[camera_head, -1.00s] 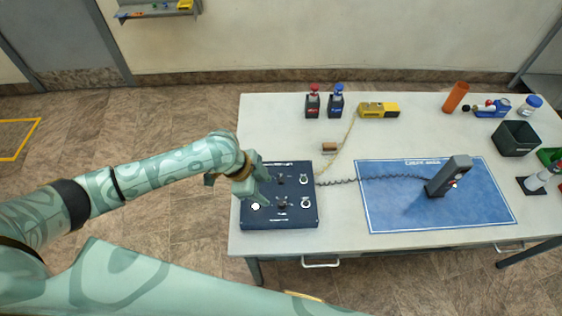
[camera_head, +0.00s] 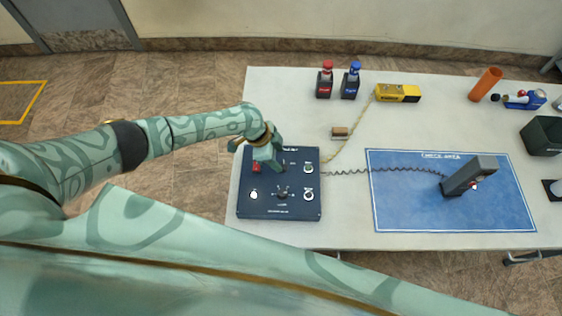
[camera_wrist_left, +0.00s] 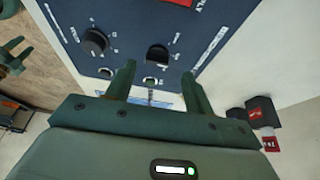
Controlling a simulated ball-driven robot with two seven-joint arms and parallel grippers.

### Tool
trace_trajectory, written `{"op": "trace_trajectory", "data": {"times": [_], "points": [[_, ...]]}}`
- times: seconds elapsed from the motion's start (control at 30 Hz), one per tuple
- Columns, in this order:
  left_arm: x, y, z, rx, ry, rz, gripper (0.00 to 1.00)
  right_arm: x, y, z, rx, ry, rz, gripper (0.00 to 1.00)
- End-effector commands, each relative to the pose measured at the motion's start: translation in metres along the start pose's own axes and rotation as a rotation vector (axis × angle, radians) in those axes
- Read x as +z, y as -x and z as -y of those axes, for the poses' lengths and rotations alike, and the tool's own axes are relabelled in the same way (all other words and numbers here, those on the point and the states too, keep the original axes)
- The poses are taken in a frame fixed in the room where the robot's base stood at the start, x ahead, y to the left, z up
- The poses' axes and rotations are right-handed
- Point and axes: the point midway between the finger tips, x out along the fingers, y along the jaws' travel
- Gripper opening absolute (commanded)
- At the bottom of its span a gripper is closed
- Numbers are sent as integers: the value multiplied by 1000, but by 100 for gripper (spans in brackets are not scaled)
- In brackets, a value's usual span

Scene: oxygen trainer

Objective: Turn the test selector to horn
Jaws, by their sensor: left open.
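The dark blue control panel (camera_head: 268,209) lies at the left of the table, with knobs, a red part and round white fittings. My left gripper (camera_head: 273,168) is over its rear half, fingers pointing down, open and empty. A black knob (camera_head: 282,192) stands clear at the front middle. In the left wrist view two dark knobs show, one left (camera_wrist_left: 95,42) and one (camera_wrist_left: 158,57) just beyond my open fingertips (camera_wrist_left: 158,78). I cannot tell whether the fingers touch it. The small labels are unreadable, so I cannot tell which knob is the test selector. My right gripper is out of view.
A coiled cord runs from the panel to a grey handset (camera_head: 468,177) on the blue mat (camera_head: 405,215). A red-topped bottle (camera_head: 325,82), a blue-topped bottle (camera_head: 350,82) and a yellow device (camera_head: 397,93) stand behind.

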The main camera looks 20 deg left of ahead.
Motion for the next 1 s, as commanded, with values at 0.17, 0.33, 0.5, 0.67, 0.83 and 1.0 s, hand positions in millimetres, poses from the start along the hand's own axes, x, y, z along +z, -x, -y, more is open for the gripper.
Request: {"op": "trace_trajectory", "data": {"times": [0.17,0.33,0.5,0.67,0.83,1.0], "points": [[0,-27,0,1,1,0,53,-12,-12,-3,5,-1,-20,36],[0,-33,0,0,0,0,53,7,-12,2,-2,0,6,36],[0,-33,0,0,0,0,53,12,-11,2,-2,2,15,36],[0,-32,0,0,0,0,22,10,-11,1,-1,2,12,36],[0,-32,0,0,1,0,8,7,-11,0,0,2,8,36],[0,-32,-1,-5,16,0,8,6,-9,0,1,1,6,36]]}}
